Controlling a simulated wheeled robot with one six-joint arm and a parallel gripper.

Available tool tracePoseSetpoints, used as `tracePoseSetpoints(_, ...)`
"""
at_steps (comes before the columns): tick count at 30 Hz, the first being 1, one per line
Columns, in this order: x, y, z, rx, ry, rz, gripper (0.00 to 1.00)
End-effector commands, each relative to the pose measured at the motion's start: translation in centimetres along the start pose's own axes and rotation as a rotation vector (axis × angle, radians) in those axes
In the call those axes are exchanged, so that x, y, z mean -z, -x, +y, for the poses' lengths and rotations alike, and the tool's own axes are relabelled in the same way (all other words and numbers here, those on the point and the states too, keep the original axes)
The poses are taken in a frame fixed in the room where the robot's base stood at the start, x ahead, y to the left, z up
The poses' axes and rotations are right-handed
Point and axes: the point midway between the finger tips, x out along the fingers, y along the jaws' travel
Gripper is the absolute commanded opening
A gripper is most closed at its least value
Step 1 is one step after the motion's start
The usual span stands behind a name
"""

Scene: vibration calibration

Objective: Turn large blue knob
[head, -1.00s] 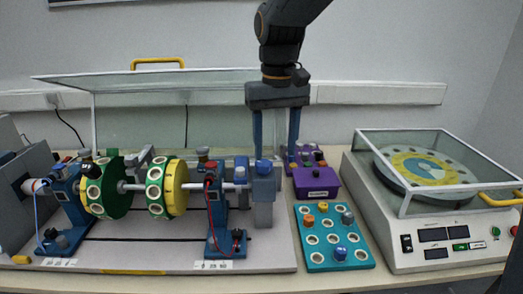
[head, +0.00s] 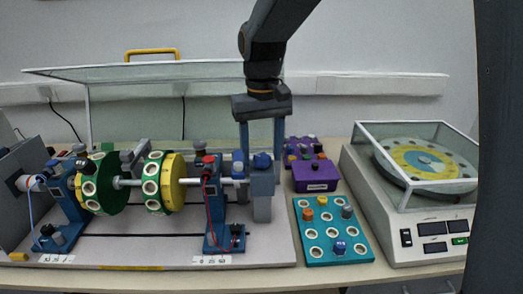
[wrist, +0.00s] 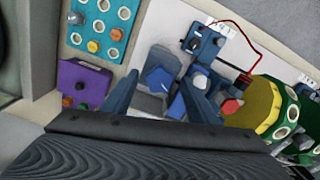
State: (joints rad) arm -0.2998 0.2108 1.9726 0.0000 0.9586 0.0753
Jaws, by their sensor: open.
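The large blue knob (head: 263,161) sits on top of a grey block (head: 262,200) at the right end of the rotor shaft. My gripper (head: 262,152) points down with its two fingers apart. In the head view the knob shows between the lower ends of the fingers. In the wrist view the blue knob (wrist: 158,79) also lies between the fingers (wrist: 160,83). The jaws are open; I cannot tell whether either finger touches the knob.
The rotor rig with green-yellow discs (head: 159,183) stands left. A purple box (head: 316,176) and a teal board with small knobs (head: 328,251) lie right of the block. A white balance machine (head: 405,220) stands further right. A clear raised cover (head: 160,100) is behind.

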Motion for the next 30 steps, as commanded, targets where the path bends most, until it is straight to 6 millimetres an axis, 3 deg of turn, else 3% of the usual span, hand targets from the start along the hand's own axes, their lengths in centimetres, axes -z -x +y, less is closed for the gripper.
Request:
tracePoseSetpoints(4, 0.01, 0.01, 0.02, 0.000, 0.000, 0.000, 0.50)
tracePoseSetpoints(11, 0.01, 0.03, 0.01, 0.000, 0.000, 0.000, 0.12)
tracePoseSetpoints(20, -0.04, 0.13, 0.00, 0.000, -0.045, -0.001, 0.12)
tracePoseSetpoints(30, -0.05, 0.26, -0.01, 0.000, -0.257, 0.000, 0.12)
